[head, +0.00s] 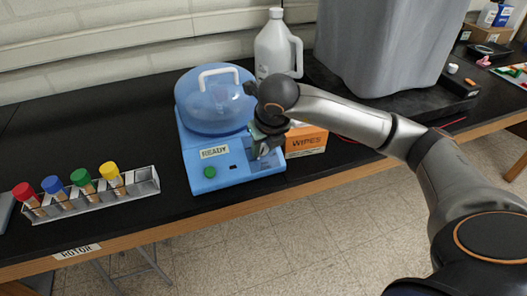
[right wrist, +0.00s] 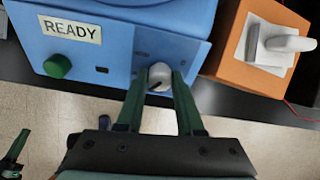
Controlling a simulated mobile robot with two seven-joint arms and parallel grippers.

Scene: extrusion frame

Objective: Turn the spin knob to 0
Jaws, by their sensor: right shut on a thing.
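The blue centrifuge (head: 232,170) stands on the black bench, its domed lid (head: 212,98) down. The grey spin knob (right wrist: 159,74) is on its front panel, right of the READY label (right wrist: 70,29) and the green button (right wrist: 57,66). A dark mark on the knob points down and left in the right wrist view; no scale numbers are readable. My right gripper (right wrist: 159,80) is shut on the knob, one green finger on each side. In the head view, my right gripper (head: 262,148) hides the knob. A green finger-like piece, perhaps my left gripper (right wrist: 15,150), shows at the lower left.
An orange wipes box (head: 306,141) stands close to the right of the centrifuge. A white jug (head: 277,48) is behind it, and a large grey bin (head: 385,45) is at the back right. A rack (head: 90,195) with colour-capped tubes stands to the left near the front edge.

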